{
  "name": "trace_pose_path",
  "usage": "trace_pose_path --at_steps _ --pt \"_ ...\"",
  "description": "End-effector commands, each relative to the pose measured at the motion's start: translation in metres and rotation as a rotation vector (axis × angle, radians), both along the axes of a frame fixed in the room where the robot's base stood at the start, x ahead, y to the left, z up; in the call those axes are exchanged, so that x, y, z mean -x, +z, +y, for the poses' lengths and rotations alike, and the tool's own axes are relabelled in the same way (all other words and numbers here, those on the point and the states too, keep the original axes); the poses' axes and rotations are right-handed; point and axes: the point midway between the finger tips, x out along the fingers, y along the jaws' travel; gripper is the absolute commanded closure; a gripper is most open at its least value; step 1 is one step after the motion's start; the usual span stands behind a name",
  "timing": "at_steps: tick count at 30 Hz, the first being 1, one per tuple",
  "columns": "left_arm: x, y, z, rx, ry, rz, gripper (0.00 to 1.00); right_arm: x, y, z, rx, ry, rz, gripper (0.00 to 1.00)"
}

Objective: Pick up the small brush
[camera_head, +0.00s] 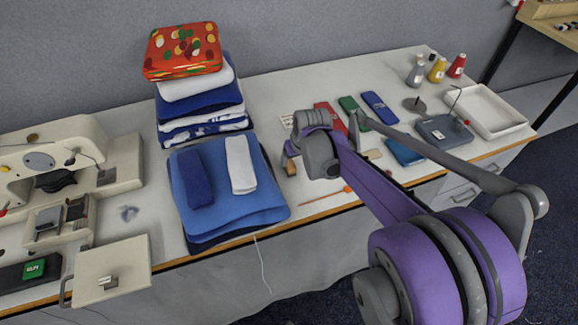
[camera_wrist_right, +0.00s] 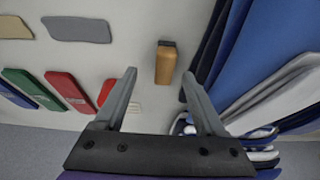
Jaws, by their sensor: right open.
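The small brush (camera_wrist_right: 165,66) has a tan wooden body and a dark end. In the right wrist view it lies on the pale table, in line with the gap between the fingertips of my right gripper (camera_wrist_right: 158,76). The gripper is open, with nothing held. The fingers look above the table; whether they reach down beside the brush I cannot tell. In the head view a bit of the brush's tan body (camera_head: 291,167) shows at the left of my right wrist, which hides much around it. My left gripper is not in view.
A stack of folded blue cloths (camera_head: 265,205) lies close left of the brush. A taller folded stack (camera_head: 202,110) with a red patterned box (camera_head: 183,50) stands behind. Coloured flat cases (camera_head: 379,107) lie to the right. An orange stick (camera_head: 328,194) lies near the front edge.

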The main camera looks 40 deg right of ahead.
Motion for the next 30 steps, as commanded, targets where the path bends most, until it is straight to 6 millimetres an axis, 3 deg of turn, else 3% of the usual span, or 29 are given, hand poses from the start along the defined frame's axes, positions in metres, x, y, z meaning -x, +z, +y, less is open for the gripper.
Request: trace_pose_path --at_steps 15,23,30 --pt "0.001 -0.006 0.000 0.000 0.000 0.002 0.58 -0.026 -0.052 -0.001 0.000 0.001 0.000 0.28" --pt "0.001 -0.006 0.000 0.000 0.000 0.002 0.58 -0.027 -0.054 -0.001 0.000 0.001 0.000 0.28" --pt "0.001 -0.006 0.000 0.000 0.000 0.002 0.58 -0.027 -0.053 -0.001 0.000 0.001 0.000 0.69"
